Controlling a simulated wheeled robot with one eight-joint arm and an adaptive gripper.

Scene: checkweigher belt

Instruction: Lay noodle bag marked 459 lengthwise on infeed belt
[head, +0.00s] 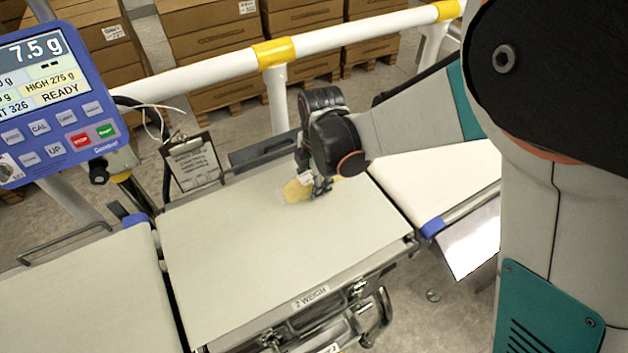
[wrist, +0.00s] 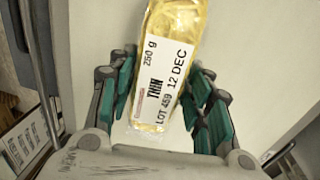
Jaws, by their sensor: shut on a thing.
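The noodle bag marked 459 (wrist: 178,38) is a yellow pack with a white label reading LOT 459, THIN, 250 g, 12 DEC. My gripper (wrist: 163,75) is shut on it, with teal fingers on both sides of the label end. The bag's far end runs out of the top of the wrist view. In the head view my gripper (head: 318,187) holds the bag (head: 296,191) over the far part of the middle belt, marked 2 WEIGH (head: 250,250). I cannot tell whether the bag touches this belt. Which belt is the infeed is not readable here.
Other belts adjoin on the left (head: 80,290) and right (head: 430,180). A blue display (head: 50,100) reads 7.5 g and READY. A clipboard (head: 192,160) and a white rail (head: 200,75) stand behind the belts. Most of the middle belt is bare.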

